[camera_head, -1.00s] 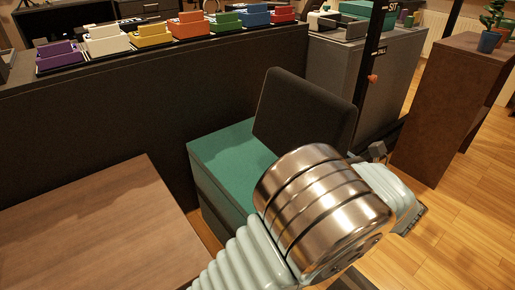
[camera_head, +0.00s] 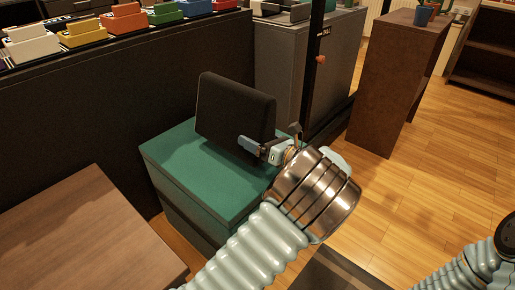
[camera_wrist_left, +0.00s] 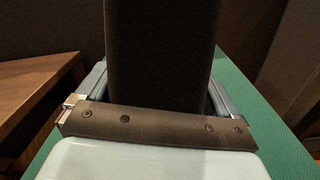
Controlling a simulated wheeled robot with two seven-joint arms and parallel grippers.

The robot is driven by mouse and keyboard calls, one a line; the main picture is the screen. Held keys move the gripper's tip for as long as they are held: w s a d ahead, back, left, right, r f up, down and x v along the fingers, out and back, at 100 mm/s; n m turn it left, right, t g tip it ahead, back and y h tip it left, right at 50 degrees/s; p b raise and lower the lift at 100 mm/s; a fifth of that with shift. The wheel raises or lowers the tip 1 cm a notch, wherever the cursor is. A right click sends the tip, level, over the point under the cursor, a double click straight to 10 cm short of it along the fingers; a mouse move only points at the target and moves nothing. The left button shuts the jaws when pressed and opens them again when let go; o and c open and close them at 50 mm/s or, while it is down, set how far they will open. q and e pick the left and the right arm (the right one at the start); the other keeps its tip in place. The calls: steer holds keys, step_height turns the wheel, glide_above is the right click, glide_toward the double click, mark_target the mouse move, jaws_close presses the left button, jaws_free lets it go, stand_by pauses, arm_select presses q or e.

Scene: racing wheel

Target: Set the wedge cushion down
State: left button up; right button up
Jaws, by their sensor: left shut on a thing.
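The wedge cushion (camera_head: 232,108) is a dark, near-black slab standing upright at the green top (camera_head: 185,165) of a box. I cannot tell whether its lower edge touches that top. My left gripper (camera_head: 272,143) is shut on the cushion at its right, near side. In the left wrist view the cushion (camera_wrist_left: 160,50) fills the space between the fingers, and the green top (camera_wrist_left: 245,110) shows beyond. The cushion's far face is hidden. At the lower right of the head view only part of my right arm shows, without its gripper.
A brown wooden table (camera_head: 85,235) stands at the left front. A dark partition (camera_head: 90,110) rises behind the box, with several coloured blocks along its top. A black post (camera_head: 314,70) and grey cabinet (camera_head: 285,60) stand behind the cushion. Wooden floor (camera_head: 400,190) is open at the right.

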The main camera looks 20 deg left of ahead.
arm_select(q)
step_height(320, 180, down, 4)
steer(key=shift+w+a+r, duration=0.15)
steer(key=shift+r, duration=0.1)
steer(key=o, duration=1)
steer(key=shift+c, duration=0.2)
steer(key=v, duration=1.2)
